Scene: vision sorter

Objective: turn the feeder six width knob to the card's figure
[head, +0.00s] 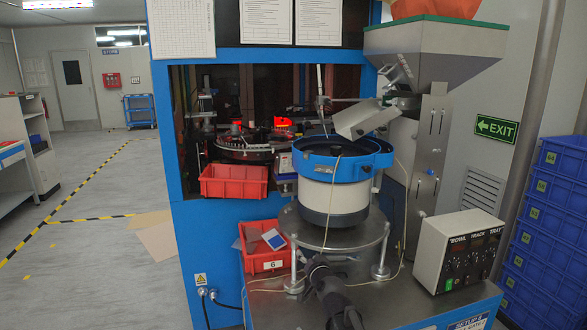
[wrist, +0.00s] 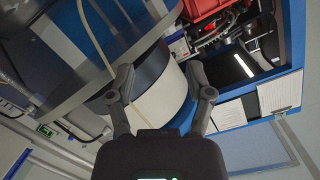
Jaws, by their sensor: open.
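The bowl feeder (head: 337,195) is a white drum with a blue rim on a round metal plate. A red bin marked 6 (head: 262,265) stands at its left. A small white and blue card-like piece (head: 273,238) shows at that bin; its figure is too small to read. I cannot make out a width knob on the feeder for certain.
A control box (head: 459,250) labelled BOWL, TRACK, TRAY, with several small knobs, stands at the right. A pale cable (head: 403,215) hangs beside the drum. Blue crates (head: 547,225) stack at the far right. The left floor is open.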

